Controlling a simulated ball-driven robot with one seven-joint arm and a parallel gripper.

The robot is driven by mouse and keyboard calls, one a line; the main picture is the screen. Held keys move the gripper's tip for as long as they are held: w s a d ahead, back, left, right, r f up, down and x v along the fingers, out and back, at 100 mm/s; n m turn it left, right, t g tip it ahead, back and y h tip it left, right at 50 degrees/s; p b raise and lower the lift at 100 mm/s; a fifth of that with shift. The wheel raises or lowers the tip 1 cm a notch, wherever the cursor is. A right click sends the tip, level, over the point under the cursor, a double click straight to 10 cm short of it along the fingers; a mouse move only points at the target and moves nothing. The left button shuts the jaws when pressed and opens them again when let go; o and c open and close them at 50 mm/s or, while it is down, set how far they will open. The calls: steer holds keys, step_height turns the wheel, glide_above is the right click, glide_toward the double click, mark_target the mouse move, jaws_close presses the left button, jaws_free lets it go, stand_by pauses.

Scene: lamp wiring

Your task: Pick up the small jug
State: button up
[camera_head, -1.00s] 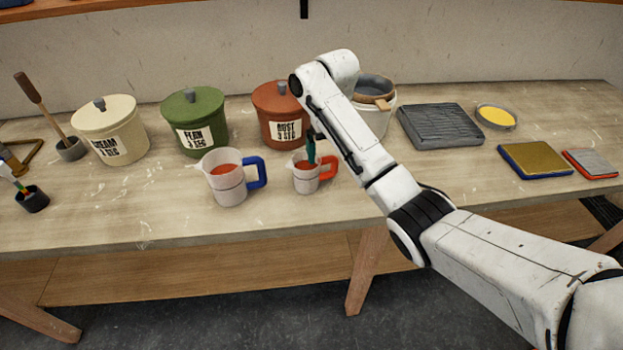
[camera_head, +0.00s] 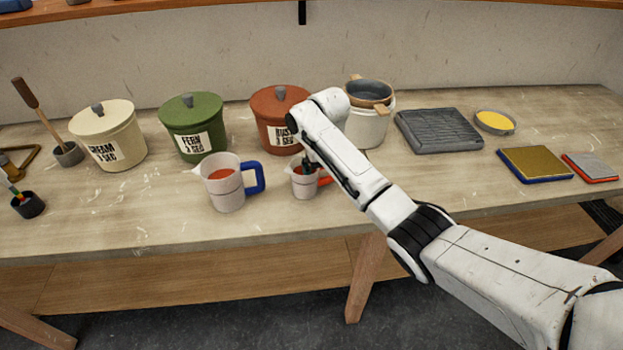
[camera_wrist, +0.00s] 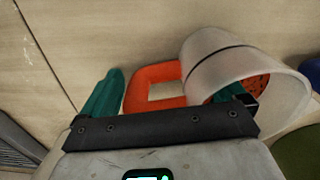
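The small jug (camera_head: 304,186) is whitish with an orange-red handle and red contents. It stands upright on the bench, to the right of the large jug (camera_head: 226,190), which has a blue handle. My gripper (camera_head: 308,166) is down at the small jug's mouth and handle, partly hidden by my arm. In the wrist view the small jug (camera_wrist: 212,62) shows with its handle (camera_wrist: 148,82) between the two teal fingers of my gripper (camera_wrist: 172,84). The fingers are apart, one beyond the handle and one at the jug's mouth. I see no grip on the handle.
Cream (camera_head: 112,140), green (camera_head: 193,130) and rust (camera_head: 270,110) lidded tubs stand behind the jugs. A white bucket (camera_head: 368,128) with a strainer is behind my arm. A grey tray (camera_head: 440,130) and coloured pads (camera_head: 536,163) lie right. The bench front is clear.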

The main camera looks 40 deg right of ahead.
steer(key=c, duration=1.5)
steer(key=shift+c, duration=0.2)
steer(key=shift+r, duration=0.15)
